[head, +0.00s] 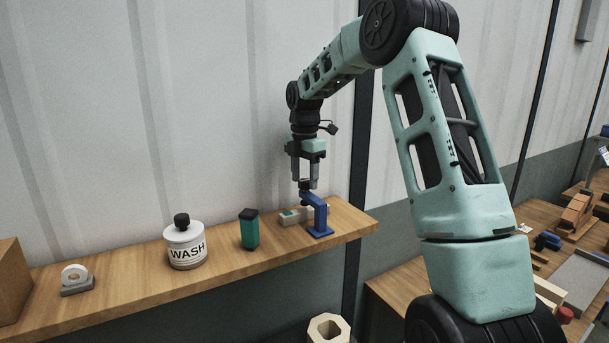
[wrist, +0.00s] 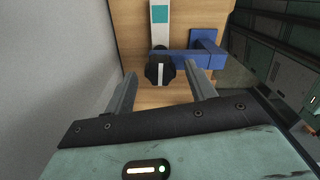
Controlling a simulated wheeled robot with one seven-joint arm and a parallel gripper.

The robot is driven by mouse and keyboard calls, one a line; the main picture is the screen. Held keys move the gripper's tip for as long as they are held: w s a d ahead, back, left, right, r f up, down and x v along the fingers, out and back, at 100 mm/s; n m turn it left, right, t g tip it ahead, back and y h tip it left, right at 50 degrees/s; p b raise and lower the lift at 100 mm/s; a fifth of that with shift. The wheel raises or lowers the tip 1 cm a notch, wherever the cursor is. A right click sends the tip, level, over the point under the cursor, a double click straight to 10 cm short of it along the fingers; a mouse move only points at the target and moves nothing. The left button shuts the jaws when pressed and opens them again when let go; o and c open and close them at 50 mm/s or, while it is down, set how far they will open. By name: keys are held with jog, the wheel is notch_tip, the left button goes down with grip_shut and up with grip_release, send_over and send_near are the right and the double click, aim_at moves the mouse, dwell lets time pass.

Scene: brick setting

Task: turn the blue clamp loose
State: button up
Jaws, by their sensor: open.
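The blue clamp (head: 318,212) stands on the wooden shelf near its right end. It also shows in the wrist view (wrist: 205,47), with its blue base at the upper right and its arm reaching left to a black knob (wrist: 160,71) with a white stripe. My gripper (head: 304,186) points down over the clamp's knob. In the wrist view its two fingers (wrist: 162,80) are open, one on each side of the knob, with gaps visible. A pale bar with a teal patch (wrist: 160,14) lies under the clamp's arm. Whether the clamp presses on the bar is hidden.
On the wooden shelf (head: 130,285) stand a teal block with a dark top (head: 249,230), a white WASH jar (head: 186,247) and a small grey-based round item (head: 76,280). A wall rises close behind. A cluttered bench (head: 395,290) is at the lower right.

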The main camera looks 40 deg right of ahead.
aim_at(304, 180)
notch_tip(304, 180, up, 17)
jog(key=b, duration=0.3)
jog(key=shift+r+b, duration=0.2)
jog(key=shift+b, duration=0.1)
dwell(0.4)
jog(key=s+a+f+m+b, duration=0.1)
jog(key=s+a+f+b, duration=0.15)
jog(key=a+f, duration=0.6)
jog(key=s+a+f+m+b, duration=0.1)
jog(key=a+f+b, duration=0.3)
jog(key=a, duration=0.8)
jog(key=s+a+f+m+b, duration=0.1)
jog(key=s+a+f+m, duration=0.1)
jog(key=a+f, duration=0.65)
jog(key=s+a+f+m+b, duration=0.2)
jog(key=s+a+f+b, duration=0.2)
jog(key=s+a+f, duration=0.65)
jog(key=s+f+m+b, duration=0.1)
jog(key=s+f+m, duration=0.1)
jog(key=s+f, duration=0.3)
jog(key=s+a+f+m+b, duration=0.1)
jog(key=s+f, duration=0.4)
jog(key=s, duration=0.6)
jog(key=shift+m+y+b, duration=0.3)
jog(key=shift+m+b, duration=0.1)
jog(key=shift+b, duration=0.3)
jog(key=shift+s, duration=0.1)
